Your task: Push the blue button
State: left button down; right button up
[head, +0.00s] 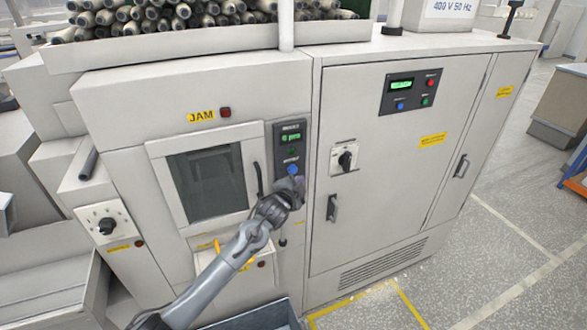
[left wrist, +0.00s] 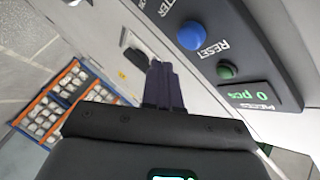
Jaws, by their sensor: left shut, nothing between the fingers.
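The blue button (head: 293,169) sits low on a narrow dark panel (head: 290,148) right of the windowed door. In the left wrist view the blue button (left wrist: 192,34) is round, labelled RESET, with a small green button (left wrist: 226,71) and a display (left wrist: 248,95) reading 0 pcs beside it. My left gripper (head: 297,186) is shut and empty, its fingertips just below the blue button in the head view. In the left wrist view its dark fingers (left wrist: 161,68) show to the left of the button, apart from it in the picture. My right gripper is not seen.
A second panel (head: 393,95) on the right cabinet has another blue button (head: 400,105), a red and a green one. A rotary switch (head: 345,158) and door handles (head: 332,208) stick out nearby. Many bobbins (head: 190,16) lie on top. Open floor (head: 500,250) lies to the right.

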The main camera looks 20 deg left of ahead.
pick_arm(q)
jog(key=shift+s+d+p, duration=0.65)
jog(key=shift+s+d, duration=0.3)
jog(key=shift+s, duration=0.1)
jog(key=shift+f, duration=0.1)
jog(key=s+d+f+g+p, duration=0.1)
jog(key=s+f, duration=0.3)
jog(key=f, duration=0.4)
jog(key=s+f+g+p, duration=0.1)
jog(key=s+f+g, duration=0.1)
jog(key=s+f, duration=0.35)
jog(key=s+d+f+n+g+h+p, duration=0.1)
jog(key=s+d+f+g+p, duration=0.2)
jog(key=s+f, duration=0.9)
jog(key=s+d+r+n+g+p, duration=0.1)
jog(key=s+d+r+n+p, duration=0.1)
jog(key=s, duration=1)
jog(key=s+a+r+n+g, duration=0.2)
jog(key=s+r+n, duration=0.1)
jog(key=s+r, duration=0.5)
jog(key=s+a+r+n+g+p, duration=0.1)
jog(key=s+a+r+n+g, duration=0.1)
jog(key=s+r, duration=0.6)
jog(key=shift+s+a+n+g+y, duration=0.3)
jog(key=shift+s+a+n+y, duration=0.25)
jog(key=shift+s, duration=0.25)
